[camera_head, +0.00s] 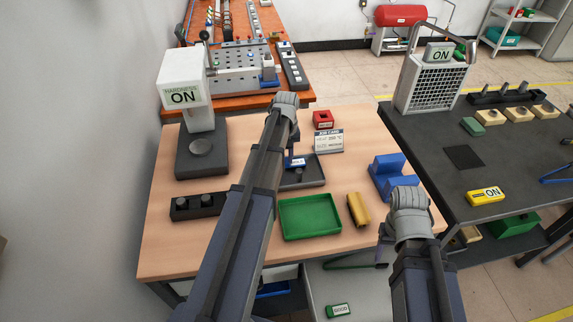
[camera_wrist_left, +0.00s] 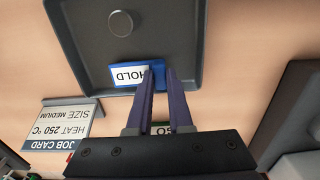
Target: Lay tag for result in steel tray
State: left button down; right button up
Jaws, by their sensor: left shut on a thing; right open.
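The steel tray (camera_head: 316,181) is dark grey and lies on the wooden table, partly hidden by my left arm in the head view. A round grey disc (camera_wrist_left: 120,23) lies in it. My left gripper (camera_wrist_left: 160,72) is shut on a blue tag with a white HOLD label (camera_wrist_left: 128,76). The tag is over the tray's edge nearest the job card in the left wrist view; whether it touches the tray floor I cannot tell. It also shows in the head view (camera_head: 295,162). My right gripper (camera_head: 384,253) is open, by the table's front right edge. A GOOD tag (camera_head: 338,310) lies lower at the front.
A green tray (camera_head: 310,233), a brass-coloured block (camera_head: 358,210) and a blue fixture (camera_head: 392,177) stand near the steel tray. The job card (camera_head: 329,141) and a red block (camera_head: 323,119) are behind. The hardness tester (camera_head: 186,92) stands left.

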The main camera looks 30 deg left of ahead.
aim_at(286, 160)
pick_arm(q)
jog(key=shift+f, duration=0.6)
pick_arm(e)
jog(key=shift+f, duration=0.6)
pick_arm(q)
jog(key=shift+f, duration=0.1)
jog(key=shift+f+b, duration=0.15)
jog(key=shift+b, duration=0.2)
jog(key=c, duration=0.8)
grip_release()
pick_arm(e)
jog(key=shift+f, duration=0.15)
pick_arm(q)
notch_tip(286, 160, up, 13)
jog(key=p, duration=1.2)
jog(key=shift+f+p, duration=0.2)
jog(key=shift+p, duration=0.1)
pick_arm(e)
notch_tip(286, 160, up, 12)
jog(key=shift+r, duration=0.2)
